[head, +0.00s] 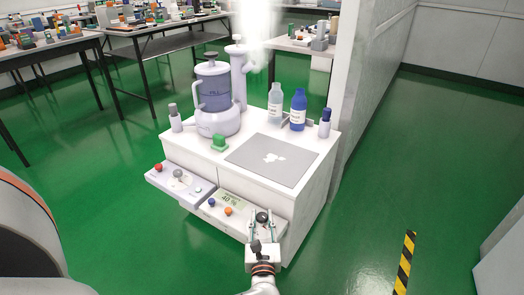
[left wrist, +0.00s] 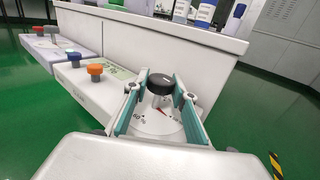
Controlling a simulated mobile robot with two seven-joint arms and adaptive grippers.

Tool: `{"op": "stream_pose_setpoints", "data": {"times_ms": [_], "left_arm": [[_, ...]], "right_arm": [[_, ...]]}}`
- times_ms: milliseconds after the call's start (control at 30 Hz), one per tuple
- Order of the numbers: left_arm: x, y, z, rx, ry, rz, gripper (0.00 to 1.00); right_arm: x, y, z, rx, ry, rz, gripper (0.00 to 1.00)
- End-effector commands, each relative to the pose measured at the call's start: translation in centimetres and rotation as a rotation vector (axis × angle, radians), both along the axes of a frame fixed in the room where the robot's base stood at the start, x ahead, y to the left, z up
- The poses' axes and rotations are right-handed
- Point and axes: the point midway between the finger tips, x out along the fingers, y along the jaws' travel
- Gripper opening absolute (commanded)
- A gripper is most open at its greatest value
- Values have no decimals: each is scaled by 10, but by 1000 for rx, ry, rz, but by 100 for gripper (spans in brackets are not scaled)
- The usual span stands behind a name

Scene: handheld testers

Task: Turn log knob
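A black-capped round knob (head: 262,216) stands on the right end of the right tester panel, at the front of the white cabinet. In the left wrist view the knob (left wrist: 160,82) rises on a grey stem over a white dial face (left wrist: 158,122) with small printed marks and a red mark. I cannot read a "log" label. My left gripper (head: 263,227) is open, its teal fingers on either side of the knob, as the left wrist view also shows (left wrist: 160,95). The fingers look close to the knob; contact is not clear. My right gripper is not in view.
Left of the knob are an orange knob (head: 228,211), a blue knob (head: 211,202) and a green display (head: 230,198). Another panel (head: 180,185) with a red knob lies further left.

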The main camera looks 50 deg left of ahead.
Motion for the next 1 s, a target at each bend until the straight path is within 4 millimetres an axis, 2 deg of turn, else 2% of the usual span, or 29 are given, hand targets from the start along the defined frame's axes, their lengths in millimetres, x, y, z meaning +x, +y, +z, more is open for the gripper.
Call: {"op": "stream_pose_setpoints", "data": {"times_ms": [467, 667, 1000], "left_arm": [[0, 0, 4, -1, -3, 0, 42], [0, 0, 27, -3, -4, -1, 42], [0, 0, 84, -1, -4, 0, 42]], "right_arm": [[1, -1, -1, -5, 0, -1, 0], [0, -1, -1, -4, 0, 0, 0], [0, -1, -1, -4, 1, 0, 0]]}}
